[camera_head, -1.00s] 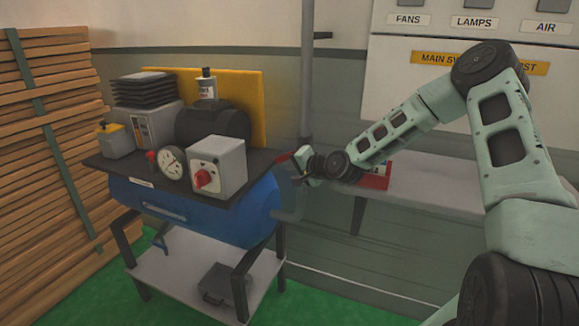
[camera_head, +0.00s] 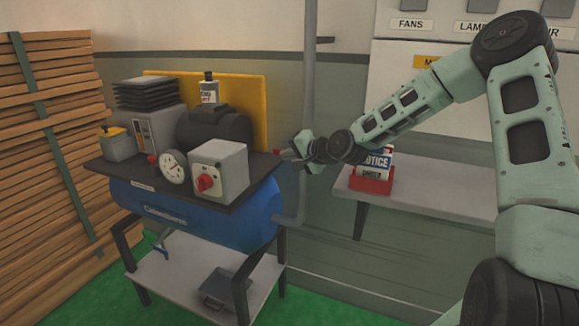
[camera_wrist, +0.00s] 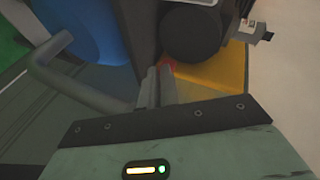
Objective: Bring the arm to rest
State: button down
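My arm reaches in from the right in the head view. My gripper (camera_head: 287,153) is beside the right end of the compressor's dark top plate (camera_head: 245,192), in front of the grey vertical pipe. In the wrist view my gripper's two fingers (camera_wrist: 157,86) lie close together with nothing visible between them. A small red part (camera_wrist: 168,66) shows just past the fingertips; I cannot tell whether they touch it. The blue compressor tank (camera_head: 215,222) also shows in the wrist view (camera_wrist: 92,25).
A red holder (camera_head: 371,182) with a notice sits on the wall shelf (camera_head: 440,193). Stacked planks (camera_head: 45,150) stand at left.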

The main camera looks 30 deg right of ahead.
jog(key=shift+t+h, duration=0.3)
jog(key=shift+t, duration=0.2)
jog(key=r, duration=0.1)
jog(key=d+r, duration=0.1)
jog(key=r, duration=0.1)
jog(key=w+d+r, duration=0.1)
jog(key=r, duration=0.1)
jog(key=shift+a+f, duration=0.1)
jog(key=shift+a, duration=0.05)
jog(key=shift+s+a+f, duration=0.1)
jog(key=shift+a+f, duration=0.05)
jog(key=shift+f, duration=0.05)
